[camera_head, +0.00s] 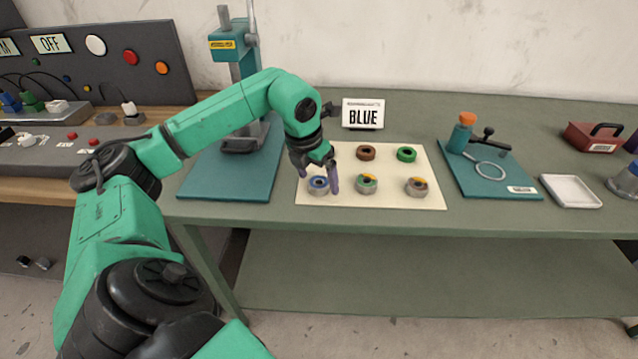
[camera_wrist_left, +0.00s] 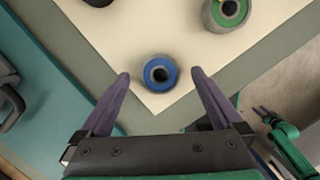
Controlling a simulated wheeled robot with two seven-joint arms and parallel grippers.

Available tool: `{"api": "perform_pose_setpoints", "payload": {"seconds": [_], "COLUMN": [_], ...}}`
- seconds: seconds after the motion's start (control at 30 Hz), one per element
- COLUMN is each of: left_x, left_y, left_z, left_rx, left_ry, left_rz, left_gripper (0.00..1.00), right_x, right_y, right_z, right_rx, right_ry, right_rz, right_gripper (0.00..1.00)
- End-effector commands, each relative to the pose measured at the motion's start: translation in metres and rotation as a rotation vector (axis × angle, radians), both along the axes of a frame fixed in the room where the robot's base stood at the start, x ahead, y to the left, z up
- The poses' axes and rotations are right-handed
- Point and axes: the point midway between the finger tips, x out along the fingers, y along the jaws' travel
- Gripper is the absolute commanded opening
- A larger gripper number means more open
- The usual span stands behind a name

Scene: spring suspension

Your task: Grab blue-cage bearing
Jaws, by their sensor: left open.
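The blue-cage bearing (camera_head: 318,184) is a grey ring with a blue inside, at the front left of a cream mat (camera_head: 420,156). My left gripper (camera_head: 319,178) is open, pointing down over it. In the left wrist view the blue-cage bearing (camera_wrist_left: 160,74) lies centred between the two fingertips of my left gripper (camera_wrist_left: 160,76), with a gap on each side. Whether the tips are level with it I cannot tell. What looks like my right gripper (camera_wrist_left: 264,113) shows small at the right of the wrist view, away from the mat; its opening is unclear.
A green bearing (camera_head: 366,183) and an orange one (camera_head: 417,186) stand to the right in the same row. A brown ring (camera_head: 366,152) and a green ring (camera_head: 406,154) lie behind. A BLUE sign (camera_head: 363,114) stands behind the mat; a teal press (camera_head: 236,60) stands left.

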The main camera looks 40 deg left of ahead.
Motion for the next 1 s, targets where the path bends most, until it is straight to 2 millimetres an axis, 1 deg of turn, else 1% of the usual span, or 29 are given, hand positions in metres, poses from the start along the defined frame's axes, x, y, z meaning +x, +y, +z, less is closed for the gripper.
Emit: {"api": "perform_pose_setpoints", "payload": {"seconds": [0.03,0.1,0.23,0.27,0.3,0.37,0.4,0.47,0.5,0.53,0.73,0.83,0.93,1.0], "left_x": [0.001,0.002,0.002,0.002,0.002,0.002,0.002,0.002,0.002,0.002,0.002,0.003,0.003,0.003], "left_y": [0.000,0.000,0.000,0.000,0.000,0.000,0.000,0.000,0.000,0.000,0.000,0.000,-0.001,-0.001], "left_z": [-0.005,-0.008,-0.008,-0.008,-0.008,-0.008,-0.008,-0.008,-0.008,-0.008,-0.007,-0.003,0.008,0.023], "left_rx": [-0.001,-0.001,-0.001,-0.001,-0.001,-0.001,-0.001,-0.001,-0.001,-0.001,-0.001,-0.002,-0.002,-0.003], "left_ry": [0.000,0.000,-0.001,-0.001,-0.001,-0.001,-0.001,-0.001,-0.001,-0.001,-0.003,-0.005,-0.007,-0.008], "left_rz": [0.000,0.000,0.000,0.000,0.000,0.000,0.000,0.000,0.000,0.000,0.000,-0.001,-0.001,-0.001], "left_gripper": [0.99,0.99,0.99,0.96,0.80,0.57,0.42,0.19,0.04,0.00,0.00,0.00,0.00,0.00], "right_x": [0.000,-0.001,-0.002,-0.002,-0.002,-0.003,-0.004,-0.005,-0.005,-0.006,-0.006,-0.006,-0.006,-0.006], "right_y": [0.003,0.006,0.008,0.008,0.007,0.007,0.007,0.006,0.005,0.005,0.002,0.001,0.001,0.000], "right_z": [0.001,0.000,0.000,0.000,0.000,-0.001,-0.001,-0.001,-0.001,-0.001,0.000,0.000,0.001,0.002], "right_rx": [0.004,0.008,0.010,0.010,0.010,0.010,0.009,0.008,0.007,0.006,0.001,0.000,0.000,-0.001], "right_ry": [0.000,0.001,0.003,0.003,0.004,0.006,0.007,0.009,0.010,0.010,0.011,0.011,0.011,0.011], "right_rz": [-0.001,0.000,0.001,0.001,0.001,0.001,0.002,0.002,0.003,0.003,0.003,0.003,0.003,0.003], "right_gripper": [0.50,0.50,0.50,0.50,0.50,0.50,0.50,0.50,0.50,0.50,0.50,0.50,0.50,0.50]}}
